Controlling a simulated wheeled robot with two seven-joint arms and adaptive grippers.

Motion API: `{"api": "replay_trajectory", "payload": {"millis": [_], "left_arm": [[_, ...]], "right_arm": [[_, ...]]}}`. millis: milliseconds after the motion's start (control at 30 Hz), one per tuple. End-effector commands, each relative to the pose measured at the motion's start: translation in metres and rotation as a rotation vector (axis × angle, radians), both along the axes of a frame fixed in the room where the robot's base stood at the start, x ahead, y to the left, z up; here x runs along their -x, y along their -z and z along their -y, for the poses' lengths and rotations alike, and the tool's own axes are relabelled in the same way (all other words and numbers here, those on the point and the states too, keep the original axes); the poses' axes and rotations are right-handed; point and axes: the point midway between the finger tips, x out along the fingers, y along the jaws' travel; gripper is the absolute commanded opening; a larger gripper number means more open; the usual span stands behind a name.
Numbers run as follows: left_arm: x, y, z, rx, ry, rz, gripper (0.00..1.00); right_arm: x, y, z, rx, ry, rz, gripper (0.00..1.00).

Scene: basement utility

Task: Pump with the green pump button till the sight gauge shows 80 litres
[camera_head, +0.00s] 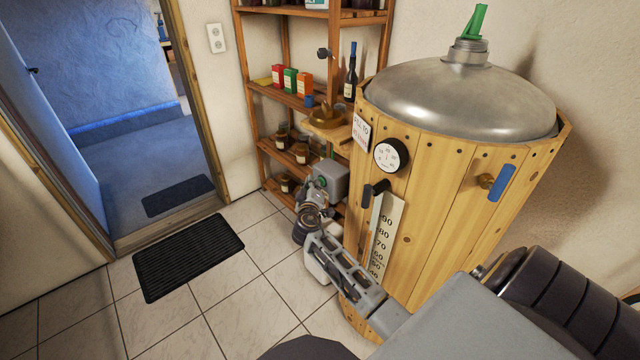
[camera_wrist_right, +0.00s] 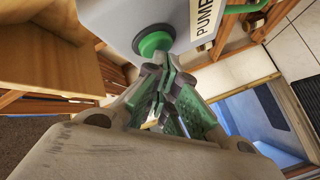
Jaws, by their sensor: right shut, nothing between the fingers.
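The sight gauge (camera_head: 384,236) is a white strip with dark numbers on the front of the wooden barrel (camera_head: 440,220). Its marks 90, 80, 70 and 60 are readable; my arm hides its lower end, and I cannot make out the liquid level. The grey pump box (camera_head: 335,180) stands left of the barrel. In the right wrist view, the round green pump button (camera_wrist_right: 154,41) is on the box, beside a "PUMP" label (camera_wrist_right: 205,20). My right gripper (camera_wrist_right: 161,62) is shut and empty, fingertips at the button's edge; I cannot tell whether they touch. My left gripper is out of view.
A round dial (camera_head: 390,155) and a blue-handled tap (camera_head: 501,183) are on the barrel, under a metal dome (camera_head: 460,95). A wooden shelf (camera_head: 290,100) with boxes, jars and a bottle stands behind. The tiled floor left is clear except for a black mat (camera_head: 188,256).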

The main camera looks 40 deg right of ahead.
Motion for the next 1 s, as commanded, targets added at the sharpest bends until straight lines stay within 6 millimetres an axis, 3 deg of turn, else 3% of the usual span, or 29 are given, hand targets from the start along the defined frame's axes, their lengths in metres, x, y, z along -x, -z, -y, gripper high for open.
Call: {"api": "replay_trajectory", "payload": {"millis": [1000], "left_arm": [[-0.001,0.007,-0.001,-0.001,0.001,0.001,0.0]], "right_arm": [[0.002,0.001,-0.024,-0.001,-0.001,0.001,0.0]]}}
